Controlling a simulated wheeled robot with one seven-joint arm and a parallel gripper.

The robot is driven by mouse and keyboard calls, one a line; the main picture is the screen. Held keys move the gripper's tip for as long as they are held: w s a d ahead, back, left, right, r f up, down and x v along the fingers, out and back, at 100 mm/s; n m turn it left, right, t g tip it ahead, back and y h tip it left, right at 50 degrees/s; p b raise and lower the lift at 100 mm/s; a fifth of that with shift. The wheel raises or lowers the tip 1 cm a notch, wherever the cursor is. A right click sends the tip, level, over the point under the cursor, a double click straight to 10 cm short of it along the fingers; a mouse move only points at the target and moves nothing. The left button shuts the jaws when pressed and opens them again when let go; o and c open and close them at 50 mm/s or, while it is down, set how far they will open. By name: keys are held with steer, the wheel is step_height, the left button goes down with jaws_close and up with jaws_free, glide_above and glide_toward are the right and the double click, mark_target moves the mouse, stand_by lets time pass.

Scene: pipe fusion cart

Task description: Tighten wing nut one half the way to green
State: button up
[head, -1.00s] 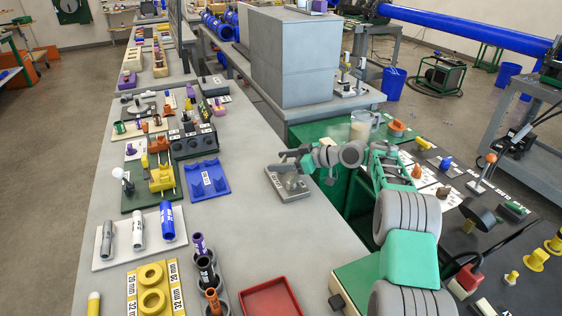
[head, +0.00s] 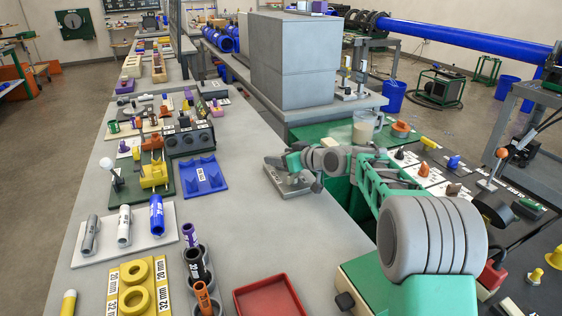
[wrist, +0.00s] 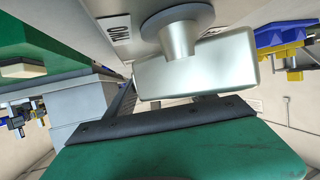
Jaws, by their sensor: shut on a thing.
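The wing nut (wrist: 197,68) shows in the wrist view as a pale silver wing with a round grey stem, in the upper middle. My gripper (wrist: 165,118) is shut on it; a green finger with a dark pad lies across the bottom of that view. In the head view my gripper (head: 282,168) is at a small grey plate (head: 290,188) near the right edge of the grey bench. My gripper and wrist hide the nut there. A labelled part of the plate shows in the wrist view (wrist: 119,32). I cannot make out a green mark on it.
A blue tray (head: 205,177) and a black box (head: 188,139) stand to the left. A large grey cabinet (head: 292,75) stands behind. The bench between is clear.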

steer(key=o, duration=1.4)
